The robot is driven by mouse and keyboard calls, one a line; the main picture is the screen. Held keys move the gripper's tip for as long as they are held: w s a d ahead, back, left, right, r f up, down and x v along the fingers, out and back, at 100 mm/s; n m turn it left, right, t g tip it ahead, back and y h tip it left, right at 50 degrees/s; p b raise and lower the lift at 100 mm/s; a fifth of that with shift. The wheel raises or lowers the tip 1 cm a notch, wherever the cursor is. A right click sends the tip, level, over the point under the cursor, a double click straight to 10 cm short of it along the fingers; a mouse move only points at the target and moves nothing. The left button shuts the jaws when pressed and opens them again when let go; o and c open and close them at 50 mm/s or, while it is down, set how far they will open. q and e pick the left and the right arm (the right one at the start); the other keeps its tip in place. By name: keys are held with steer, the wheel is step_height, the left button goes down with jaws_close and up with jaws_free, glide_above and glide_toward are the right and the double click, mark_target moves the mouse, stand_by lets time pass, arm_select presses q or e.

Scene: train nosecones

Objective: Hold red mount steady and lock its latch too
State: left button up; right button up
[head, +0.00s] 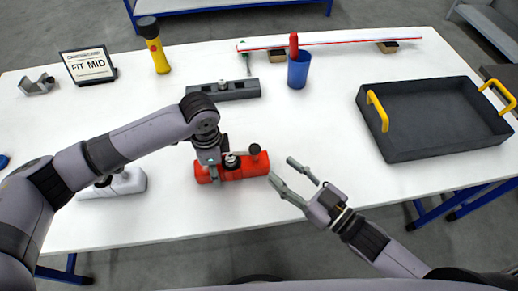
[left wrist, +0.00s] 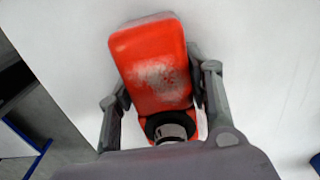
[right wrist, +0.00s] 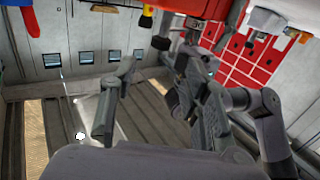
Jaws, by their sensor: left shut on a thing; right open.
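The red mount (head: 240,170) lies near the table's front edge, with dark knobs on top. It also shows in the left wrist view (left wrist: 152,70), with a worn grey patch on its face. My left gripper (head: 212,174) reaches down onto the mount's left part; in the left wrist view its fingers (left wrist: 163,100) are shut on the mount's sides. My right gripper (head: 281,169) is open and empty, just right of the mount and apart from it. In the right wrist view its fingers (right wrist: 160,85) stand apart. I cannot tell which part is the latch.
A white mount (head: 125,182) lies to the left, partly behind my left arm. A grey mount (head: 222,90), a blue cup (head: 299,72) and a yellow flashlight (head: 157,50) stand farther back. A dark tray (head: 425,150) with yellow handles is at right. The table between cup and tray is clear.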

mark_target(259, 151)
steer(key=x, duration=0.9)
steer(key=shift+w+a, duration=0.1)
steer(key=shift+c, duration=0.2)
jaws_close()
